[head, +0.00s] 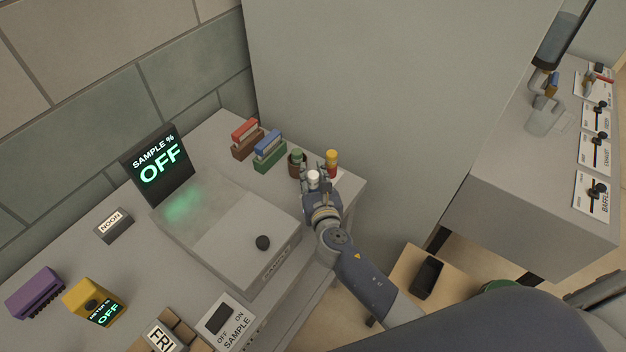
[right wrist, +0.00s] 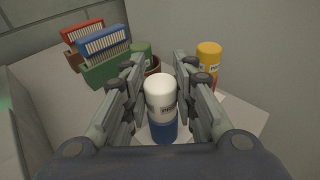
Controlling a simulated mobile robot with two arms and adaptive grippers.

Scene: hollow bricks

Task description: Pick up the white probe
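The white probe (right wrist: 161,95) is a short upright cylinder with a white upper part and a blue lower part. In the head view its white top (head: 313,176) shows near the far right corner of the bench. My right gripper (right wrist: 160,72) is open, with one finger on each side of the probe. Narrow gaps seem to show between fingers and probe. In the head view the right gripper (head: 314,182) partly hides the probe's lower part. My left gripper is not in view.
A yellow-topped cylinder (right wrist: 208,65) stands close by on the right, and a green-topped one (head: 297,156) in a brown holder behind. Red (head: 245,130) and blue (head: 269,144) blocks stand in holders to the left. A grey wall (head: 380,90) rises close behind the bench.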

